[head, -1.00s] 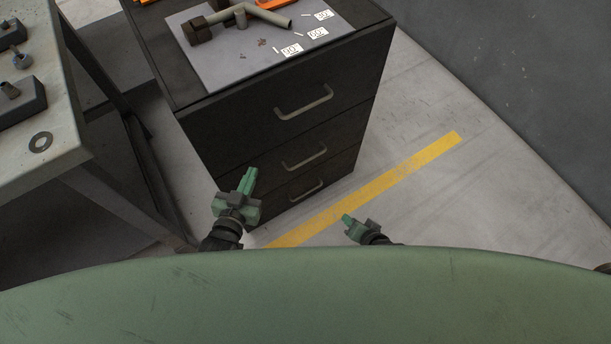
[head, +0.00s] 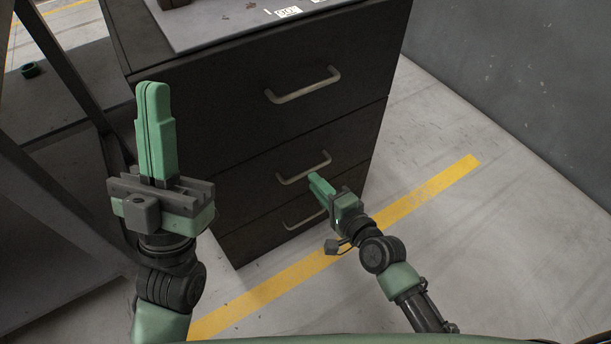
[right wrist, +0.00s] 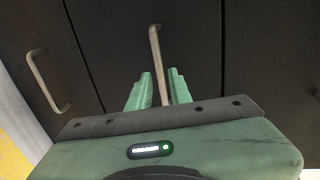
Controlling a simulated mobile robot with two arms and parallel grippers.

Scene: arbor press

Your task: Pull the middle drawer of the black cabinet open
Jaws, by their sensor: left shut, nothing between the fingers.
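The black cabinet (head: 220,120) stands ahead with three drawers, all shut. The middle drawer (head: 350,140) has a pale bar handle (head: 303,168). My right gripper (head: 312,177) is close in front of this handle. In the right wrist view the right gripper (right wrist: 160,80) has its two green fingers apart. The handle (right wrist: 156,62) runs between the fingers as seen there; I cannot tell whether they touch it. My left gripper (head: 152,88) is shut and empty, pointing up in front of the cabinet's left side.
The top drawer handle (head: 303,86) and bottom drawer handle (head: 304,219) lie above and below the middle one. A metal table frame (head: 60,85) stands left of the cabinet. Floor with a yellow stripe (head: 420,193) is clear to the right, before a grey wall (head: 510,90).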

